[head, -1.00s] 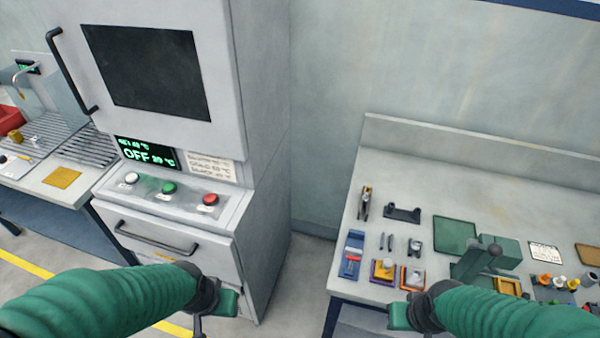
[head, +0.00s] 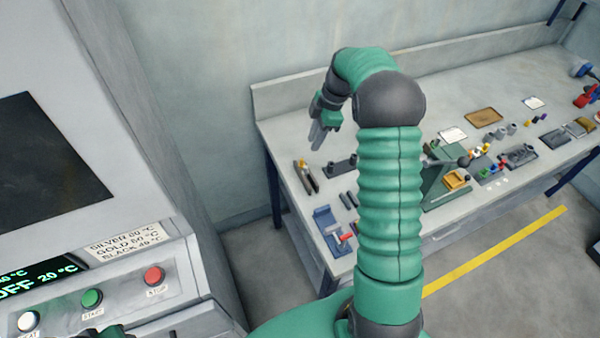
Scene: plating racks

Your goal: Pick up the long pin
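Two short dark rods (head: 347,200) lie side by side on the workbench (head: 290,125), left of my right arm. I cannot tell whether either is the long pin, and my arm hides part of the bench. My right gripper (head: 316,140) hangs with its grey fingers pointing down, above the left end of the bench and beyond the rods. No held object shows, and the finger gap is unclear. A dark and green sliver at the bottom left edge may be my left gripper (head: 115,333); its fingers do not show.
A blue fixture (head: 327,222) sits at the bench's front left corner. A dark bracket (head: 338,169) and an upright holder (head: 307,178) stand near the rods. A green press (head: 434,188) is right of my arm. The grey oven cabinet (head: 150,130) stands on the left.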

